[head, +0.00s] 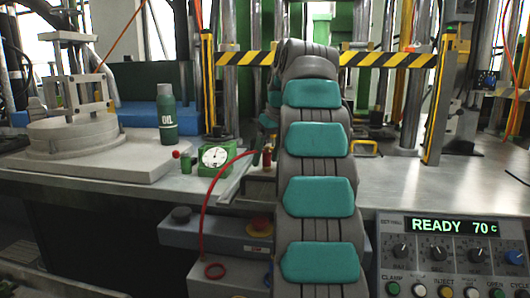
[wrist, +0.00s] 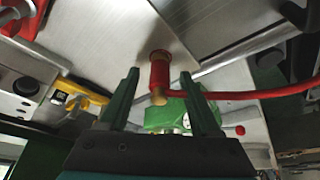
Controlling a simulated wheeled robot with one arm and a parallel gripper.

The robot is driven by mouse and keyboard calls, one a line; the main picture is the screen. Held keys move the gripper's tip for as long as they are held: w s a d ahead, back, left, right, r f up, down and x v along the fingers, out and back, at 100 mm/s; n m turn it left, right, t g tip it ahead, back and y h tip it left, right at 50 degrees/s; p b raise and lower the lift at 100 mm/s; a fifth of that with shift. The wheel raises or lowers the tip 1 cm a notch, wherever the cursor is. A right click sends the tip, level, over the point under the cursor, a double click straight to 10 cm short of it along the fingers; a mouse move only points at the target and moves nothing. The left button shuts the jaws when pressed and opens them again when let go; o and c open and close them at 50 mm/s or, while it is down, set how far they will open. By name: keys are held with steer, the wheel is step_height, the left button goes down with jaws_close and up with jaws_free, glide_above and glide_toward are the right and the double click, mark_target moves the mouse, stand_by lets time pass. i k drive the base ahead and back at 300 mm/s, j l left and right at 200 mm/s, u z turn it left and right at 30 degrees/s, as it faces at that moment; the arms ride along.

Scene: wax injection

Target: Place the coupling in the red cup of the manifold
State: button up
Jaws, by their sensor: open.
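My gripper (wrist: 158,76) is open in the wrist view, with one dark green finger on each side of a red cylinder that looks like the red cup (wrist: 159,70). A brass-coloured piece, apparently the coupling (wrist: 158,98), shows at the near end of the cup, and a red hose meets it there. It appears to sit in the cup, but its seating depth is hidden. The fingers stand apart from both. In the head view, the red cup (head: 267,168) shows just left of my arm; my gripper is mostly hidden behind the arm.
A green dial gauge (head: 215,158) stands close left of the cup. The red hose (head: 206,205) arcs down to a grey box. A green oil bottle (head: 164,115) and a round fixture (head: 72,135) stand farther left. A striped barrier (head: 390,60) crosses behind. The bench at right is fairly clear.

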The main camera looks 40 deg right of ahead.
mark_target(215, 273)
steer(key=k+j, duration=0.15)
steer(key=k, duration=0.85)
